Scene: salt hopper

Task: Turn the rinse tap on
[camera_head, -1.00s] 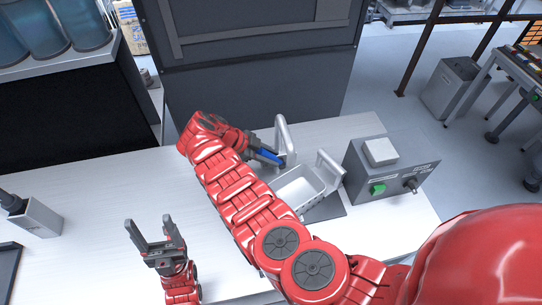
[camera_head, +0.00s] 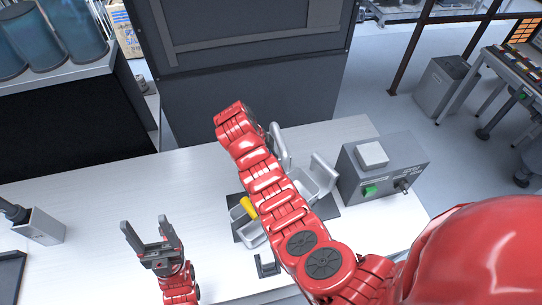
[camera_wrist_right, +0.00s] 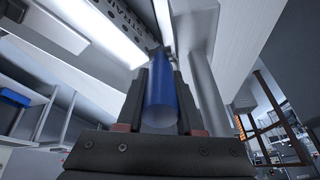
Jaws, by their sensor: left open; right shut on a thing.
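The rinse tap's grey curved spout (camera_head: 281,147) rises at the back of the sink in the head view, partly behind my right arm. In the right wrist view a blue cylindrical handle (camera_wrist_right: 162,105) sits between the two dark fingers of my right gripper (camera_wrist_right: 158,78), which is shut on it. A grey pipe (camera_wrist_right: 207,100) stands just right of the handle there. In the head view my right gripper and the blue handle are hidden behind my forearm. My left gripper (camera_head: 148,224) is open and empty over the white table, away from the tap.
A grey holder (camera_head: 40,228) stands at far left. The table's left-middle is clear.

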